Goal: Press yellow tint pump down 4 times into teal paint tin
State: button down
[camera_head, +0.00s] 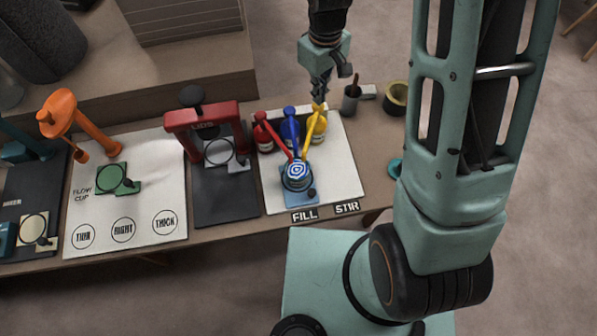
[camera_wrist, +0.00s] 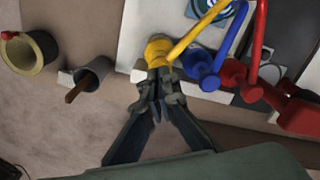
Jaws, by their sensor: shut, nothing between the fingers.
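The yellow tint pump (camera_head: 317,124) stands at the right of the row of three pumps, its long spout reaching down-left to the paint tin. The tin (camera_head: 297,176) looks dark blue, with a blue and white round pattern on top, and sits on a blue pad. My gripper (camera_head: 319,101) is shut and empty, pointing down at the head of the yellow pump. In the wrist view the closed fingertips (camera_wrist: 159,82) overlap the near edge of the yellow pump's head (camera_wrist: 158,50). Whether they touch it I cannot tell.
The blue pump (camera_head: 290,124) and red pump (camera_head: 264,134) stand close on the left, their spouts also toward the tin. A grey cup with a stick (camera_head: 350,101) and a dark yellow-rimmed pot (camera_head: 396,95) stand on the right. A red press (camera_head: 204,118) stands further left.

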jog(key=shift+f+b, duration=1.1)
jog(key=shift+f, duration=0.5)
jog(key=shift+r, duration=0.15)
jog(key=shift+r+p, duration=1.3)
jog(key=shift+r, duration=0.3)
jog(key=shift+f, duration=0.2)
jog(key=shift+f+b, duration=1.25)
jog(key=shift+f, duration=0.25)
jog(key=shift+r+p, duration=1.2)
jog(key=shift+r, duration=0.45)
